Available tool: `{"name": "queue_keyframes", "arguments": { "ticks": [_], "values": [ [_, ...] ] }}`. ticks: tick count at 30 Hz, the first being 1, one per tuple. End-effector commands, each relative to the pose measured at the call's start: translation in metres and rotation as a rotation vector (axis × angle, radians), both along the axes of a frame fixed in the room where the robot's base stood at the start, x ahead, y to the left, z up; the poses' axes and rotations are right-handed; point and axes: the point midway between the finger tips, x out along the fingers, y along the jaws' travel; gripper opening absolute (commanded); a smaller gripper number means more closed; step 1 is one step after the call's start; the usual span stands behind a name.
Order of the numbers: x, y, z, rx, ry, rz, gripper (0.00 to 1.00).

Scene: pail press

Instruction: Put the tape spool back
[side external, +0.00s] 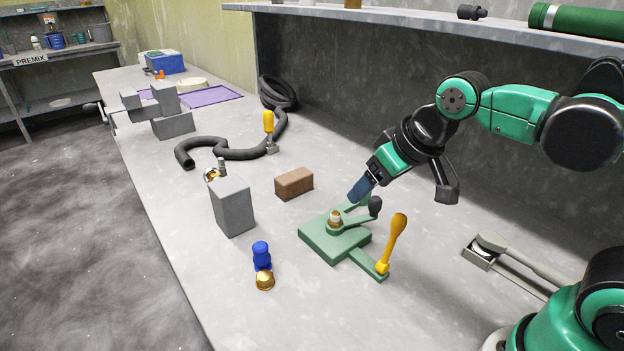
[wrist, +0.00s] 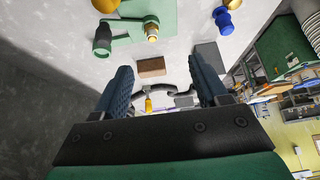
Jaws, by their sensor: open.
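A blue, waisted, spool-shaped piece (side external: 262,256) stands on the bench behind a brass cap (side external: 265,281); it also shows at the top right of the wrist view (wrist: 226,22). I cannot tell for certain that it is the tape spool. My gripper (side external: 356,197) is open, over the rear of the green press (side external: 322,240), angled down. In the wrist view its two blue fingers (wrist: 158,70) are apart with nothing held between them. A brass fitting with a pale top (side external: 335,218) sits on the press, close to my fingertips in the side view.
A brown block (side external: 294,183) and grey block (side external: 233,207) stand beyond the press. The yellow lever (side external: 394,243) rises at its right. A black hose (side external: 230,152) lies farther back. A grey tool with a white disc (side external: 490,243) lies right. The shelf (side external: 430,22) overhangs the back.

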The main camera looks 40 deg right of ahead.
Motion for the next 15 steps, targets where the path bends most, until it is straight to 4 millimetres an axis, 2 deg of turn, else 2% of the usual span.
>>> {"name": "queue_keyframes", "arguments": {
  "ticks": [4,14,15],
  "values": [
    [-0.014,-0.01,-0.013,-0.007,-0.064,-0.023,0.67],
    [-0.017,-0.013,-0.017,-0.01,-0.082,-0.028,0.67],
    [-0.017,-0.012,-0.017,-0.01,-0.082,-0.027,0.74]
  ]
}}
